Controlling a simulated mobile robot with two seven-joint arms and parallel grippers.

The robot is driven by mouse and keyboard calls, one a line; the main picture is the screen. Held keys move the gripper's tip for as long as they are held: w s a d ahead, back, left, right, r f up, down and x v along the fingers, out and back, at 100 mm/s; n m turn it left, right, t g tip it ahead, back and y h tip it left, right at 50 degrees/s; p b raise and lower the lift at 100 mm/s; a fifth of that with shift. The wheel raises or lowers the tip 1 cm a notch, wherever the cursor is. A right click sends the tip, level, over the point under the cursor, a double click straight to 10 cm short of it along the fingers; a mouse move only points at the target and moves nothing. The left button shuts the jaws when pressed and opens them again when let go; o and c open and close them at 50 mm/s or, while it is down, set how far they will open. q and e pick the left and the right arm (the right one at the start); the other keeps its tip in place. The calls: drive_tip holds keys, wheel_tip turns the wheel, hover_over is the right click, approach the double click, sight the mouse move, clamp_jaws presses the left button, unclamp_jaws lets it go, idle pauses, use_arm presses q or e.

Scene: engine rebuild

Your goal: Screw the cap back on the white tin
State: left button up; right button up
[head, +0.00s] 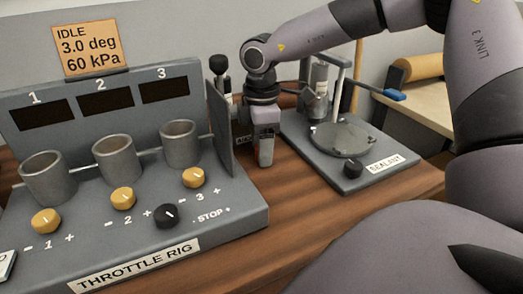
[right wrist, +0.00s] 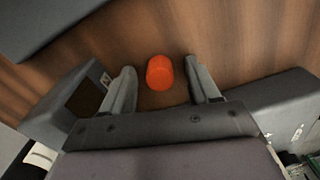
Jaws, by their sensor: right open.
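My right gripper (head: 264,160) points down over the wooden bench between the throttle rig and the sealant stand. In the right wrist view its two fingers (right wrist: 161,74) are apart, with an orange-red, round, cap-like piece (right wrist: 160,72) showing between them. There is a gap on both sides of the piece, so the fingers do not grip it. A bit of red also shows at the fingertips in the head view. I cannot make out the white tin for certain; a whitish thing (right wrist: 38,156) is cut off at the lower left of the right wrist view. My left gripper is out of view.
The throttle rig (head: 225,212) stands close at the left, with three metal cups and knobs. The sealant stand (head: 375,176) stands close at the right, with a round plate and a post. A dark-topped bottle (head: 221,64) is behind the rig's side panel.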

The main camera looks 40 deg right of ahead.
drive_tip(key=c, duration=1.1)
drive_tip(key=shift+r, duration=0.1)
use_arm(q)
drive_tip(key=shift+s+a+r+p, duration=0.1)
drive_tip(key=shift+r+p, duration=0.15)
drive_tip(key=shift+p, duration=0.3)
use_arm(e)
wheel_tip(320, 180, up, 20)
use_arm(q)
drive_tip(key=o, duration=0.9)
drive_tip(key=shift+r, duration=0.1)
